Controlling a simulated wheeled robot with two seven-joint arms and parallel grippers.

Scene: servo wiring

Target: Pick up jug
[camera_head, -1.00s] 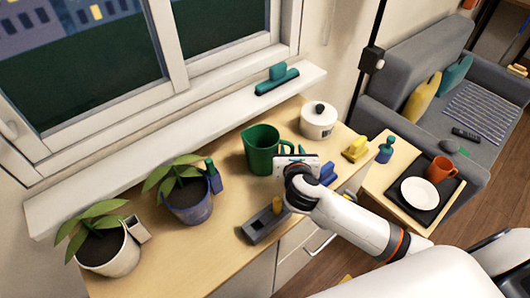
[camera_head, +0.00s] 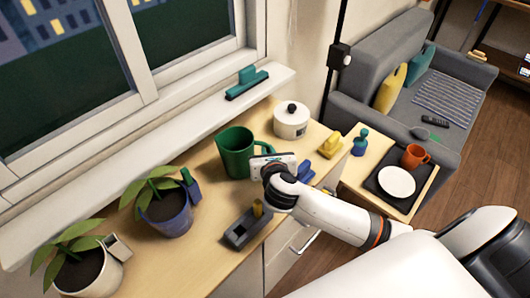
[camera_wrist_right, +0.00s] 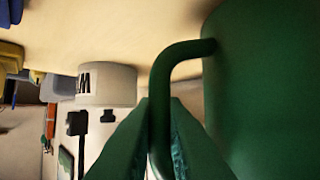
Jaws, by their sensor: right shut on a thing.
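The green jug (camera_head: 235,153) stands upright on the wooden counter below the window. In the right wrist view the jug's body (camera_wrist_right: 265,90) fills the right side, with its curved handle (camera_wrist_right: 160,85) in the middle. My right gripper (camera_wrist_right: 160,140) is shut on the jug's handle, with one green finger on each side of it. In the head view the wrist hides the fingers and most of the handle. My left gripper is not in view.
A white lidded pot (camera_head: 291,120) stands right behind the jug. A grey tray (camera_head: 244,229), a yellow item (camera_head: 330,145) and a potted plant (camera_head: 165,210) are also on the counter. A windowsill (camera_head: 180,130) runs behind.

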